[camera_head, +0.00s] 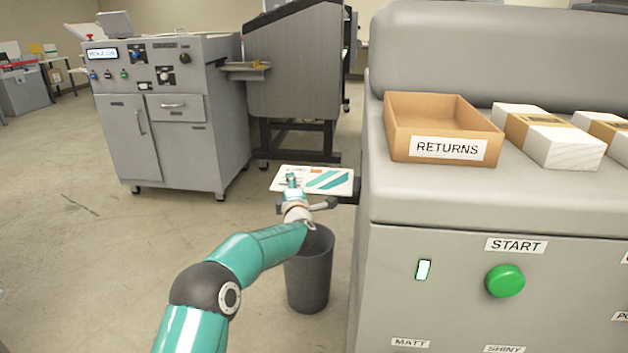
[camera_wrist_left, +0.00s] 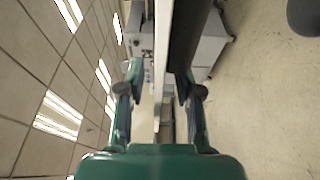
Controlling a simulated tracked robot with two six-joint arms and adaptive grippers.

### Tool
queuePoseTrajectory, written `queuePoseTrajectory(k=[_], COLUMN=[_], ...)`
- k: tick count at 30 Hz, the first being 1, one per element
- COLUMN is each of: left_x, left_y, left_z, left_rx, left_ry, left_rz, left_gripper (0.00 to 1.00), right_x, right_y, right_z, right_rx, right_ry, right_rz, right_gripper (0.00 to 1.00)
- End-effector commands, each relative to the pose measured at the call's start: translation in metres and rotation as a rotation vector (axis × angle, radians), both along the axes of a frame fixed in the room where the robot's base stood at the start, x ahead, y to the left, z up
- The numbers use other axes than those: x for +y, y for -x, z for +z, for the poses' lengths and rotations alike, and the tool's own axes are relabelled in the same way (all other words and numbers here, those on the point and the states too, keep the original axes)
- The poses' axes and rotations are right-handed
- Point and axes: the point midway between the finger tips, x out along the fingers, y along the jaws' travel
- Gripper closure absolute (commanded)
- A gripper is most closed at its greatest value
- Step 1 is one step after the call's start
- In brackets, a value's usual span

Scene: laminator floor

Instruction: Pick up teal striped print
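The teal striped print (camera_head: 332,181) is a white sheet with teal diagonal stripes and a small orange patch. It lies flat at the left side of the large grey machine, above the bin. My left gripper (camera_head: 292,182) is at its near left part in the head view and hides a little of it. In the left wrist view the print (camera_wrist_left: 164,60) shows nearly edge-on as a thin pale strip between the two fingers. The left gripper (camera_wrist_left: 160,105) is open there, with a gap on both sides of the strip. My right gripper is in neither view.
A dark grey bin (camera_head: 309,275) stands on the floor below the print. The grey machine (camera_head: 400,290) fills the right, with a RETURNS tray (camera_head: 398,140) and banded paper stacks (camera_head: 565,147) on top. A grey cabinet (camera_head: 185,150) stands back left. Floor at left is clear.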

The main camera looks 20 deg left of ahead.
Motion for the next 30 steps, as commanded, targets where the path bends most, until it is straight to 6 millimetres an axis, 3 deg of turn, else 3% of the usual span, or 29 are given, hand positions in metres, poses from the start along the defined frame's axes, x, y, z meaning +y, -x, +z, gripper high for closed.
queuePoseTrajectory(k=[11, 18, 30], left_x=[0.0034, 0.0030, 0.0027], left_y=[-0.0068, -0.0068, -0.0069], left_z=[-0.0001, 0.0001, -0.0001], left_rx=[0.000, 0.000, 0.001], left_ry=[0.000, 0.000, 0.001], left_rz=[-0.002, -0.002, -0.002], left_gripper=[0.66, 1.00, 1.00], right_x=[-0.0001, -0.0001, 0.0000], right_y=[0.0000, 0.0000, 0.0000], right_z=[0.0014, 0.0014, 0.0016], right_rx=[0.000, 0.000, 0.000], right_ry=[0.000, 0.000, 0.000], right_rz=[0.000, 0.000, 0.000], right_gripper=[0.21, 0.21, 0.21])
